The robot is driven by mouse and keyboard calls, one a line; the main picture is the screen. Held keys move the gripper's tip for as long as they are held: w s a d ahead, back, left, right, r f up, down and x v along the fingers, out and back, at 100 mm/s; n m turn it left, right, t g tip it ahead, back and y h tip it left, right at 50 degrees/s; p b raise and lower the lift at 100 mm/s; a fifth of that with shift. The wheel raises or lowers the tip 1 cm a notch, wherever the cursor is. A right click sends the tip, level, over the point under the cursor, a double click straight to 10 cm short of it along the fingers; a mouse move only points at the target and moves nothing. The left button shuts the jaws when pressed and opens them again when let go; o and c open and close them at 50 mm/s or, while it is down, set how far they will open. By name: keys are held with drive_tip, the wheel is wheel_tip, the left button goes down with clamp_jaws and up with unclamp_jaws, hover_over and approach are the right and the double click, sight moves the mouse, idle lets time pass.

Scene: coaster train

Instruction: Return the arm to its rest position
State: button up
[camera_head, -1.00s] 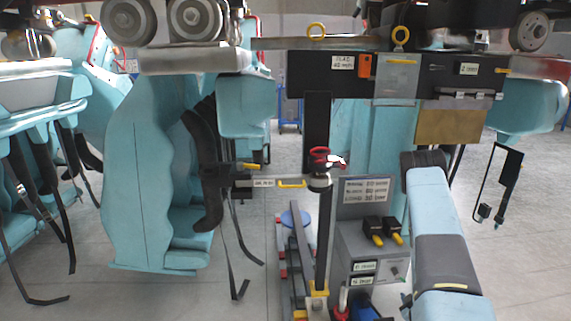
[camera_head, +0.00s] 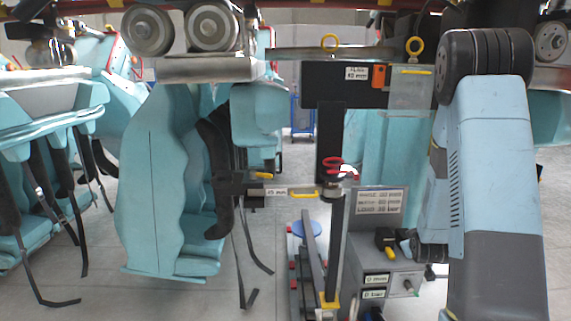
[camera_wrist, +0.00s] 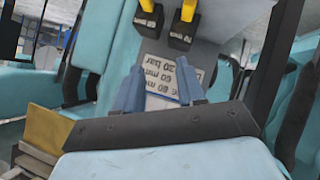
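My arm (camera_head: 494,170), light blue with dark grey parts, stands at the right of the head view with its upper joint raised high. My gripper does not show clearly in the head view. In the wrist view, my gripper (camera_wrist: 159,72) has two blue fingers standing apart with nothing held between them. A label plate (camera_wrist: 160,82) with printed lines shows behind and between the fingers, turned upside down.
A grey box (camera_head: 362,262) with a black, yellow-tipped block (camera_head: 386,240) stands left of my arm. A dark post with a red-handled clamp (camera_head: 334,164) is beside it. Teal coaster seats (camera_head: 160,190) hang at left. Grey floor (camera_head: 105,285) is open below.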

drive_tip(key=s+a+r+m+g+y, duration=0.1)
drive_tip(key=s+a+r, duration=0.4)
drive_tip(key=r, duration=0.5)
drive_tip(key=s+a+r+m+g+y, duration=0.15)
drive_tip(key=s+a+r, duration=0.35)
drive_tip(key=r, duration=0.5)
drive_tip(key=s+a+r+g, duration=0.1)
drive_tip(key=s+a+r, duration=0.1)
drive_tip(key=s, duration=0.5)
drive_tip(key=s+a+r+g, duration=0.1)
drive_tip(key=s+a+r, duration=0.2)
drive_tip(key=s, duration=0.4)
drive_tip(key=s+a+r+g, duration=0.1)
drive_tip(key=s+r, duration=0.3)
drive_tip(key=s, duration=0.4)
drive_tip(key=shift+a+r+m, duration=0.25)
drive_tip(key=shift+a+m, duration=0.1)
drive_tip(key=shift+a, duration=0.35)
drive_tip(key=shift+o, duration=0.3)
drive_tip(key=shift+d+y, duration=0.1)
drive_tip(key=shift+y, duration=0.15)
